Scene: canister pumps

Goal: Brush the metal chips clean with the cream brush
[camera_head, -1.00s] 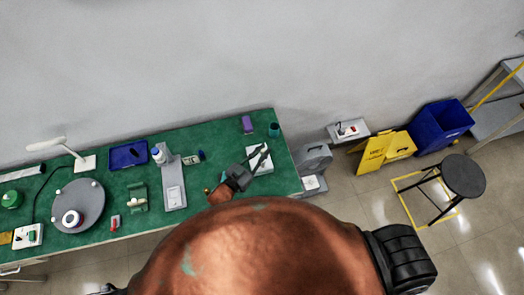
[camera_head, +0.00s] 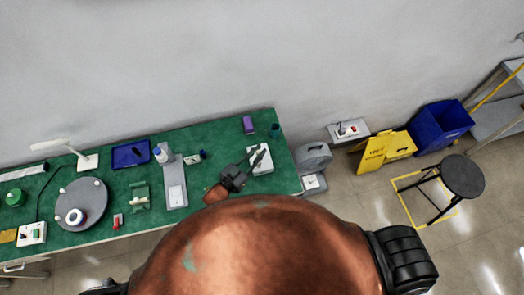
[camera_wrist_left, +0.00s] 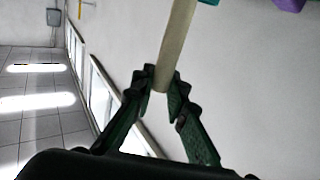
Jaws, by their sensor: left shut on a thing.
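My left gripper (camera_head: 257,157) is over the right end of the green table, above a white plate (camera_head: 266,165). In the left wrist view the gripper (camera_wrist_left: 160,86) is shut on a long cream stick, which looks like the handle of the cream brush (camera_wrist_left: 178,45). The stick runs up out of that picture, so its bristles are hidden. In the head view the brush cannot be made out. I cannot make out any metal chips; the gripper covers part of the white plate. My right gripper is not in view.
A purple object (camera_head: 249,125) and a teal cup (camera_head: 274,131) stand behind the gripper. To its left are a grey stand (camera_head: 175,190), a blue tray (camera_head: 130,154) and a round grey plate (camera_head: 90,195). A stool (camera_head: 462,176) and blue bin (camera_head: 441,123) are on the floor at right.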

